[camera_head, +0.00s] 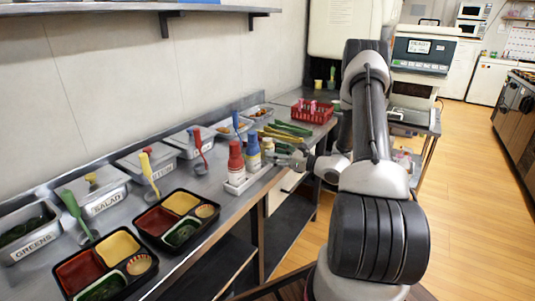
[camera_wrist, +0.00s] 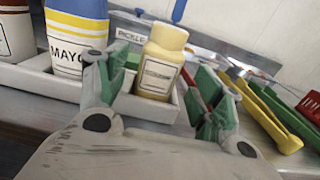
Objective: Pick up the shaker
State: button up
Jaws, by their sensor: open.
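The shaker (camera_wrist: 160,62) is a pale yellow bottle with a rounded cap and a label. It stands upright in the end compartment of a white caddy (camera_wrist: 148,108) in the wrist view. In the head view the shaker (camera_head: 268,146) is small, at the right end of the caddy (camera_head: 238,186). My gripper (camera_wrist: 157,80) is open and empty, with green-padded fingers to the left and right of the shaker in the picture. The shaker appears beyond or between the fingertips; contact cannot be told. In the head view my gripper (camera_head: 297,159) is just right of the caddy.
A mayo bottle (camera_wrist: 76,38) stands close left of the shaker, with a red-capped bottle (camera_head: 236,157) beyond it. Yellow tongs (camera_wrist: 262,115) lie to the right. A red basket (camera_head: 312,111), food bins and two bento trays (camera_head: 180,220) share the counter. The wall runs behind.

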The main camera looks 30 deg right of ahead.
aim_at(267, 139)
jog(key=x, duration=0.3)
jog(key=shift+w+a, duration=0.25)
jog(key=shift+w, duration=0.1)
jog(key=c, duration=1.2)
jog(key=shift+o, duration=0.2)
notch_tip(267, 139, up, 10)
jog(key=shift+r, duration=0.1)
jog(key=o, duration=0.5)
jog(key=shift+c, duration=0.2)
